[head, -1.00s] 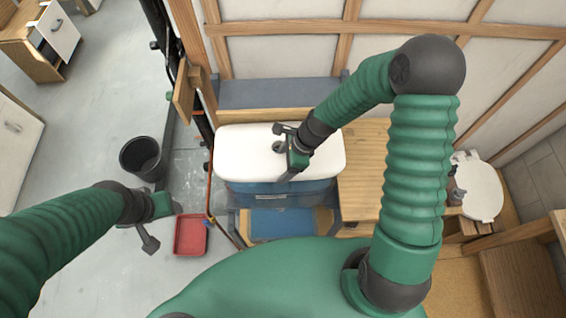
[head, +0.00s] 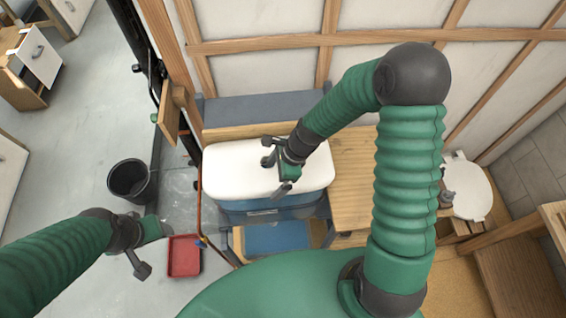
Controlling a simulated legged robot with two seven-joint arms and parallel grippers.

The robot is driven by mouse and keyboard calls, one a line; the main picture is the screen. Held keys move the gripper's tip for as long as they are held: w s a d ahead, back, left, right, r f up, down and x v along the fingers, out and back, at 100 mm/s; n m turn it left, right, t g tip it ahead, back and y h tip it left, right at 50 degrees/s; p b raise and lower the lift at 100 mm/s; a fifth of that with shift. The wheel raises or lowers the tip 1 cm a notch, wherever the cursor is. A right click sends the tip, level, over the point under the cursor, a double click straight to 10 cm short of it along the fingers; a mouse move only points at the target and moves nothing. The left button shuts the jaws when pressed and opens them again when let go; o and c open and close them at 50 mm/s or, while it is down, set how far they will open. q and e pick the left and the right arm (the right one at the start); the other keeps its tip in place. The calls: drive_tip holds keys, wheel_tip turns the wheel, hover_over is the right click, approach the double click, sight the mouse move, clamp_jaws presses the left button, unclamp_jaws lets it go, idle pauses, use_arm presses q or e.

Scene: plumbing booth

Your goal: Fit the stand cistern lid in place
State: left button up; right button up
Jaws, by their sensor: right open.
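A white slab with rounded corners (head: 235,170), which looks like the cistern lid, lies flat on top of a blue box-like body (head: 258,211) at the centre. I cannot tell whether it is seated all round. My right gripper (head: 278,172) is over the right half of the slab, open, with nothing between its fingers. I cannot tell whether it touches the slab. My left gripper (head: 143,250) is over the floor at the lower left, well away from the slab. It seems to hold nothing, but its finger gap is unclear.
A wooden bench top (head: 355,180) adjoins on the right, with a round white lid-like piece (head: 472,190) beyond it. A black bucket (head: 130,180) and a red tray (head: 184,256) are on the left floor. A timber-framed wall (head: 260,65) stands behind. An orange-brown pipe (head: 199,200) runs beside the blue body.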

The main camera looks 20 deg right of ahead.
drive_tip(key=v, duration=1.5)
drive_tip(key=shift+b, duration=0.3)
drive_tip(key=s+f+n+b, duration=0.1)
drive_tip(key=f+n, duration=0.1)
drive_tip(key=s+f+n+h+b, duration=0.1)
drive_tip(key=f+n, duration=0.1)
drive_tip(key=n, duration=0.1)
drive_tip(key=s+f+n+h+b, duration=0.1)
drive_tip(key=f+n, duration=0.1)
drive_tip(key=shift+s+d+b, duration=0.1)
drive_tip(key=shift+s+b, duration=0.1)
drive_tip(key=shift+b, duration=0.2)
drive_tip(key=s+f+n+b, duration=0.1)
drive_tip(key=n, duration=0.3)
drive_tip(key=s+f+n+t+h+b, duration=0.1)
drive_tip(key=f+n, duration=0.1)
drive_tip(key=n, duration=0.3)
drive_tip(key=s+f+n+h+b, duration=0.1)
drive_tip(key=f+n, duration=0.1)
drive_tip(key=n, duration=0.3)
drive_tip(key=shift+s, duration=0.4)
